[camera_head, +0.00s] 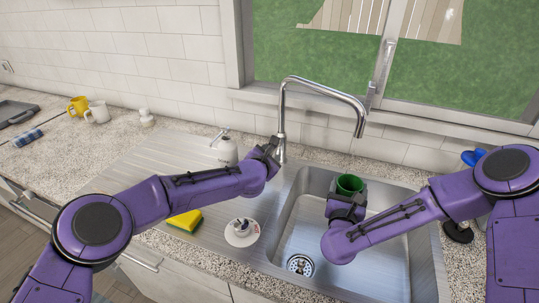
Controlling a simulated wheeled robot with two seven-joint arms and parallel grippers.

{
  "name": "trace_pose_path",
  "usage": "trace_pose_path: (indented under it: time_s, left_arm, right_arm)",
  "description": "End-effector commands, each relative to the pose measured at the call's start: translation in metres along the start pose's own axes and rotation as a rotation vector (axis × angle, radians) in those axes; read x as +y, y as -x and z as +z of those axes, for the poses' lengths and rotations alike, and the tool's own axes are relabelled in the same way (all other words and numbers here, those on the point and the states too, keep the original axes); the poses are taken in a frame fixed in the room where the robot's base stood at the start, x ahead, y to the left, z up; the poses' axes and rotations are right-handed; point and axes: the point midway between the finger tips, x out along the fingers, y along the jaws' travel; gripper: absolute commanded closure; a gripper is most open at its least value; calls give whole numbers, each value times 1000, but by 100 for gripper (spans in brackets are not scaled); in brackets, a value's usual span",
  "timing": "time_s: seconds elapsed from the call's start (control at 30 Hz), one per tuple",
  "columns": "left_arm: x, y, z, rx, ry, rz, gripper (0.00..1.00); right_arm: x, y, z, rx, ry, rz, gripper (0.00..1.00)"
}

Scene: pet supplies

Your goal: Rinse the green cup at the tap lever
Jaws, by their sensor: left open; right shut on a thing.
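The green cup (349,183) is held upright in the sink basin, below and a little left of the tap spout (360,128). My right gripper (346,199) is shut on it and hides its lower part. The chrome tap (283,110) stands at the back edge of the sink. My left gripper (273,148) is open at the base of the tap, where the lever is; the gripper hides the lever, and I cannot tell whether they touch. No water stream shows under the spout.
The steel sink (330,276) has a drain (299,265) at the front. A soap dispenser (227,152), a yellow sponge (186,221) and a white round item (241,232) stand left of the basin. Yellow (78,105) and white mugs (98,112) stand far left.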

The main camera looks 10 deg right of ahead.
Motion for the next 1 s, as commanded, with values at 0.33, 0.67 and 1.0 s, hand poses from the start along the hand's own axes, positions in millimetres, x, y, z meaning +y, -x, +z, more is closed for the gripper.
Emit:
trace_pose_path:
  time_s: [0.33, 0.67, 1.0]
  left_arm:
    - [0, 0, 0, 0, -1, 1, 92]
    - [-2, -1, -4, -20, 3, 14, 100]
    - [-7, -3, -11, -118, 13, 78, 100]
  right_arm:
    - [0, 0, 0, -1, 0, 0, 55]
    - [0, 0, 0, -1, 0, 0, 55]
    - [0, 0, 0, -1, 0, 0, 55]
